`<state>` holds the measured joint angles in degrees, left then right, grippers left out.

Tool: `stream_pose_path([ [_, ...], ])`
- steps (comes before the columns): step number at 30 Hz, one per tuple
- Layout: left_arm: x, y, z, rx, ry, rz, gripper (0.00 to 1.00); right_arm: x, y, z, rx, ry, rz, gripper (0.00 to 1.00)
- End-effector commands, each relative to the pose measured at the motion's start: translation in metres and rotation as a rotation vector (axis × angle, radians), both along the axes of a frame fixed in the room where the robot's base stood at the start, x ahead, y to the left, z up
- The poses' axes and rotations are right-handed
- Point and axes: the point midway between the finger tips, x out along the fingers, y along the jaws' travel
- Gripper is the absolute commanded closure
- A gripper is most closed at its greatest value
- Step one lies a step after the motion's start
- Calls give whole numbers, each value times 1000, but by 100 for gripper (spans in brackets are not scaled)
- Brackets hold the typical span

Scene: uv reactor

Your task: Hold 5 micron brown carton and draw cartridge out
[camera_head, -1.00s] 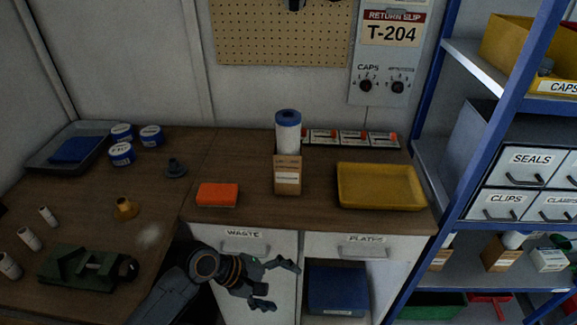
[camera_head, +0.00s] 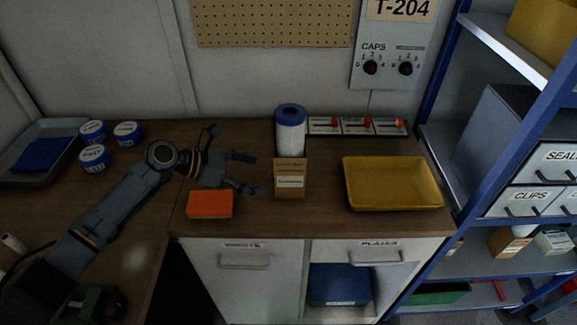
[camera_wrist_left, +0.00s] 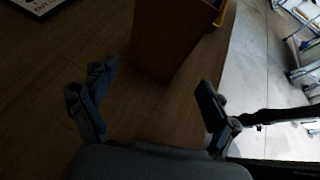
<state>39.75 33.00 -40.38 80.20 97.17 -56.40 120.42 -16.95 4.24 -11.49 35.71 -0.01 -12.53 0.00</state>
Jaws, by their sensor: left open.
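The brown carton (camera_head: 290,178) stands upright on the wooden bench, with a white label on its front. A white cartridge with a blue top (camera_head: 290,130) rises out of the carton's open top. My left gripper (camera_head: 250,172) is open and empty, just left of the carton, its fingers pointing at the carton's side. In the left wrist view the carton (camera_wrist_left: 168,38) stands ahead, beyond the two spread fingers (camera_wrist_left: 150,100), not touching them as far as I can see. My right gripper is not in view.
An orange sponge (camera_head: 210,204) lies below my left gripper. A yellow tray (camera_head: 393,184) sits right of the carton. A row of small panels with red parts (camera_head: 357,126) lies behind. Blue-lidded tubs (camera_head: 94,157) and a grey tray (camera_head: 38,152) stand at left.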

Motion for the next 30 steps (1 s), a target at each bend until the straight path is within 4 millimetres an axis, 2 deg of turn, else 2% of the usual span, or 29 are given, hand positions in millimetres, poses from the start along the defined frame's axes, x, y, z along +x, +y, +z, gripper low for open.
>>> stream_pose_path([
  [1, 1, -5, -7, -1, 0, -2, 12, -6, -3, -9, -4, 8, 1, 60],
  [5, 6, -21, -17, 0, -3, -4, 12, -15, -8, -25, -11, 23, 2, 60],
  [11, 13, -46, -32, 1, -2, -4, 12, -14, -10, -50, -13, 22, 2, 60],
  [13, 16, -54, -29, -2, 1, -1, 12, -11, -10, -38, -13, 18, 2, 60],
  [21, 22, -74, -42, -1, -2, -2, 12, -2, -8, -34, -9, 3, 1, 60],
  [30, 23, -77, -45, 2, -2, -1, 12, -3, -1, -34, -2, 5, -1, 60],
])
